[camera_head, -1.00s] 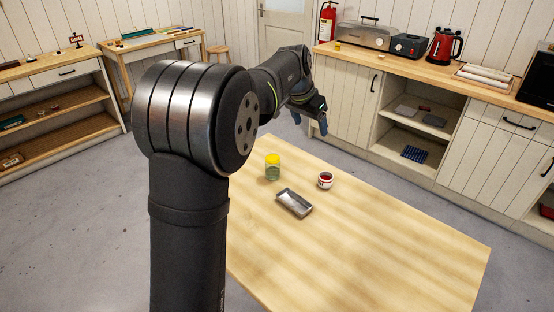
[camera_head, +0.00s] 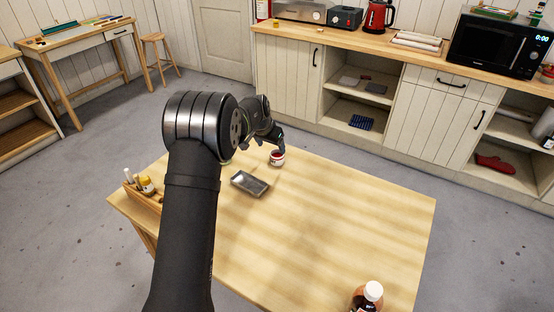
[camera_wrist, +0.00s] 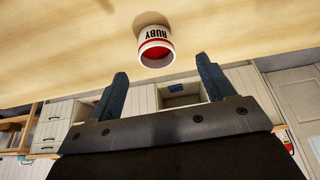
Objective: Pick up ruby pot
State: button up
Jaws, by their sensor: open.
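The ruby pot (camera_head: 277,158) is a small white pot with a red band and red inside, standing on the wooden table (camera_head: 330,220) near its far edge. In the wrist view the pot (camera_wrist: 155,36) shows upside down, with the word RUBY on its side. My gripper (camera_head: 280,149) is just above and beside the pot in the head view. In the wrist view its two dark blue fingers (camera_wrist: 160,78) are spread apart with nothing between them, and the pot lies just beyond their tips.
A grey metal tray (camera_head: 250,184) lies on the table close to the pot. A wooden holder with small bottles (camera_head: 146,187) stands at the left edge, and a white-capped bottle (camera_head: 369,296) at the front right. The table's right half is mostly clear.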

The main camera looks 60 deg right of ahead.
aim_at(277, 155)
jog(key=x, duration=0.3)
jog(key=shift+s+x, duration=0.2)
jog(key=shift+x, duration=1.1)
jog(key=shift+s+x, duration=0.15)
jog(key=shift+x, duration=1.1)
jog(key=shift+d, duration=0.2)
jog(key=c, duration=1.1)
